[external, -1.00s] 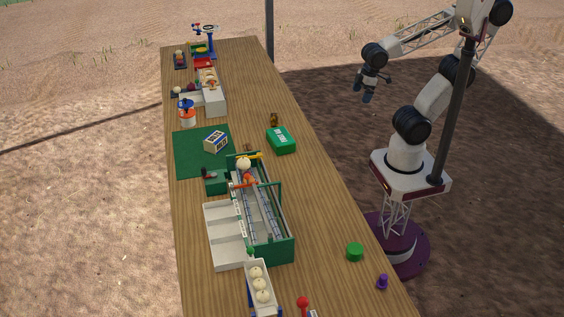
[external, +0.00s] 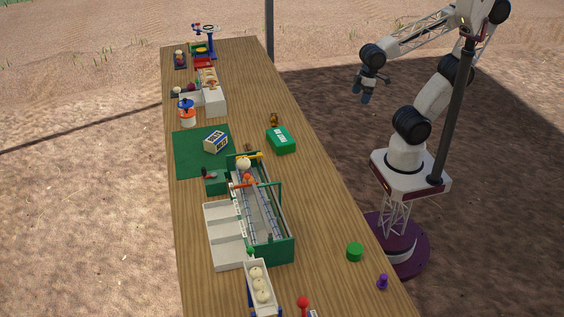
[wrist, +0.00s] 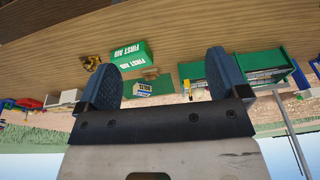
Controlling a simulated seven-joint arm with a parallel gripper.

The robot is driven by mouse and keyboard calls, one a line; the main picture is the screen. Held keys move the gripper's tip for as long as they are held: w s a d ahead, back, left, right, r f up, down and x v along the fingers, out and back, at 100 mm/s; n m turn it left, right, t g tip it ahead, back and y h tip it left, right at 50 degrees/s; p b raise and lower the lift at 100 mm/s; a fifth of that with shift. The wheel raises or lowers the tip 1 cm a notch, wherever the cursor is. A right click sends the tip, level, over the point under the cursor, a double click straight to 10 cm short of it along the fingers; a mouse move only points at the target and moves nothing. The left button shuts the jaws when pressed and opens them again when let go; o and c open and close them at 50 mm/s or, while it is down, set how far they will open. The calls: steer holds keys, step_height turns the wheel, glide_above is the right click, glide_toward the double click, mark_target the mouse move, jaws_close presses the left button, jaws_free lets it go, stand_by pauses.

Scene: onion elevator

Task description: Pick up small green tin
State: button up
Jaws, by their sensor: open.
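The small green tin (external: 355,252) is a short round green can standing on the wooden table near its right edge, in the lower right of the external view. My gripper (external: 367,90) is in the air to the right of the table's edge, well apart from the tin and farther back. In the wrist view my gripper (wrist: 165,88) shows two dark fingers spread apart with nothing held between them. I cannot make out the small tin in the wrist view.
A green first aid box (external: 281,140) lies on the table; it also shows in the wrist view (wrist: 127,60). A green-framed elevator machine (external: 278,249) stands mid-table. A purple piece (external: 382,282) and a red-topped piece (external: 303,302) stand near the tin. A dark pole (external: 454,110) rises beside my arm.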

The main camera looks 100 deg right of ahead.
steer(key=w+a+f+m+g+y, duration=0.3)
steer(key=w+a+f+y, duration=0.1)
steer(key=w+a, duration=0.75)
steer(key=m+g+y, duration=0.2)
steer(key=m+y, duration=0.5)
steer(key=m, duration=0.1)
glide_toward(354, 245)
steer(key=s+d+r, duration=0.3)
steer(key=d+r, duration=0.4)
steer(key=d, duration=0.1)
steer(key=a+f+m, duration=0.1)
steer(key=a+f, duration=0.2)
steer(key=w+a+f+m+y, duration=0.1)
steer(key=a+f+m, duration=0.1)
steer(key=a+f, duration=0.1)
steer(key=w+a+f+m+y, duration=0.1)
steer(key=a+f, duration=0.2)
steer(key=a, duration=0.1)
steer(key=shift+w+a+f, duration=0.1)
steer(key=shift+a+f, duration=0.05)
steer(key=shift+f, duration=0.2)
steer(key=shift+a+f+m, duration=0.2)
steer(key=shift+m, duration=0.1)
steer(key=shift+x, duration=1.25)
steer(key=shift+a, duration=0.15)
